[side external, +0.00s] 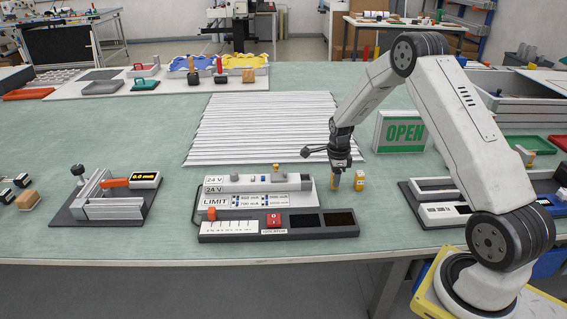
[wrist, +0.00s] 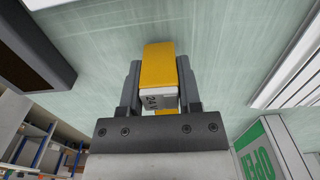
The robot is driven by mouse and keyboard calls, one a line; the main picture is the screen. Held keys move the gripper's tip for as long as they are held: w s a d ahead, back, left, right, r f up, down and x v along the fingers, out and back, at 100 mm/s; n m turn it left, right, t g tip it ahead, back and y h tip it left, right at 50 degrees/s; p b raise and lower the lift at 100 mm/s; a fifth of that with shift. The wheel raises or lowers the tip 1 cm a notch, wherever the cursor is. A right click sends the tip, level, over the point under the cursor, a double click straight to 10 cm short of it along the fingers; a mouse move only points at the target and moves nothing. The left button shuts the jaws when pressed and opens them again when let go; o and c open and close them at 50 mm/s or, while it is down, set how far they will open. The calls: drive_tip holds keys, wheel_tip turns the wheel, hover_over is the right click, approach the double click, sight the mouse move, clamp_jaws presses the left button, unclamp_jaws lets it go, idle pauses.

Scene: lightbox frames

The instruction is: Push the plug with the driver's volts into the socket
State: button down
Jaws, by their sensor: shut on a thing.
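My gripper (side external: 335,182) is shut on a yellow plug (wrist: 159,62), which sits between the two fingers in the wrist view. The plug's white end label reads "24", with a further mark hard to read. In the side view the fingers are low over the mat, right of the driver, and mostly hide the plug. The driver (side external: 258,185) is a white box with "24 V" and "LIMIT" labels and small round fittings on top. Which fitting is the socket I cannot tell. A second yellow plug (side external: 360,181) stands upright just right of my gripper.
A dark-based unit with a red isolator switch (side external: 274,220) lies in front of the driver. A clamp fixture (side external: 108,195) stands left. A ribbed white panel (side external: 250,128) lies behind. A green OPEN sign (side external: 402,132) stands behind right. Bare mat (side external: 180,200) separates fixture and driver.

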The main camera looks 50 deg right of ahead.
drive_tip(key=shift+r, duration=0.5)
drive_tip(key=s+a+r, duration=0.2)
drive_tip(key=s+r, duration=0.3)
drive_tip(key=s, duration=0.1)
drive_tip(key=s+a+r, duration=0.3)
drive_tip(key=s+r, duration=0.3)
drive_tip(key=shift+s+a, duration=0.3)
drive_tip(key=shift+s, duration=0.1)
